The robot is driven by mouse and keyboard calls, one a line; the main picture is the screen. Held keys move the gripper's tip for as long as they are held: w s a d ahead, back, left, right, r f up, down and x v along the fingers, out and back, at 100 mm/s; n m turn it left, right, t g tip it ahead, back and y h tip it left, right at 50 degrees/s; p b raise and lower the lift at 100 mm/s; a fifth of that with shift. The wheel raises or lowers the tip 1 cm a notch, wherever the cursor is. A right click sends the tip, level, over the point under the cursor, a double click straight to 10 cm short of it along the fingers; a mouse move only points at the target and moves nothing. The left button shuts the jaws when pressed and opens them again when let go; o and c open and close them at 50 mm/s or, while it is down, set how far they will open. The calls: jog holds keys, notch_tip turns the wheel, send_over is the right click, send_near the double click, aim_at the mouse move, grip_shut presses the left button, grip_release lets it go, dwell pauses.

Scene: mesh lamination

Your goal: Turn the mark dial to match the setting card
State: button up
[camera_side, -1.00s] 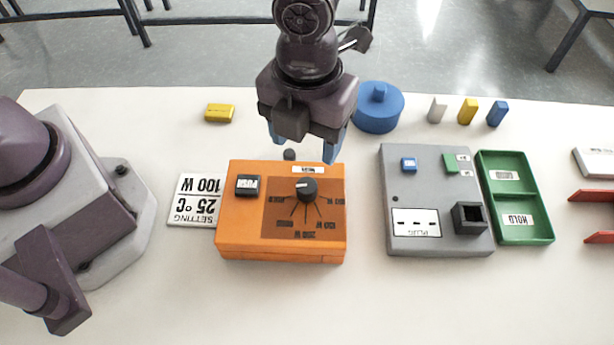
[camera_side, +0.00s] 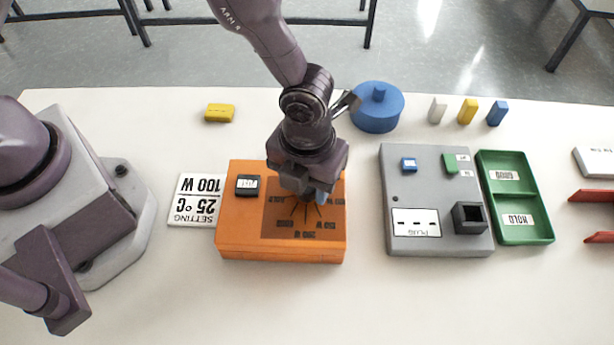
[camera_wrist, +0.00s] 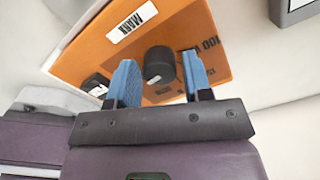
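The mark dial is a black round knob on top of an orange box (camera_side: 240,225). In the wrist view the dial (camera_wrist: 159,65) sits between the two blue fingers of my gripper (camera_wrist: 160,82), with a gap on each side. My gripper (camera_side: 305,196) is open over the box and hides the dial in the side view. The setting card (camera_side: 194,200) lies flat left of the box and reads 25 °C and 100 W. A MARK label (camera_wrist: 132,22) and part of a 100 W label show in the wrist view.
A black push button (camera_side: 247,185) is on the box's left. A grey plug box (camera_side: 437,200) and green tray (camera_side: 515,200) stand to the right. A blue lidded round (camera_side: 378,110) and several small blocks stand behind. The table front is clear.

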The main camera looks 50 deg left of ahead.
jog(key=c, duration=0.6)
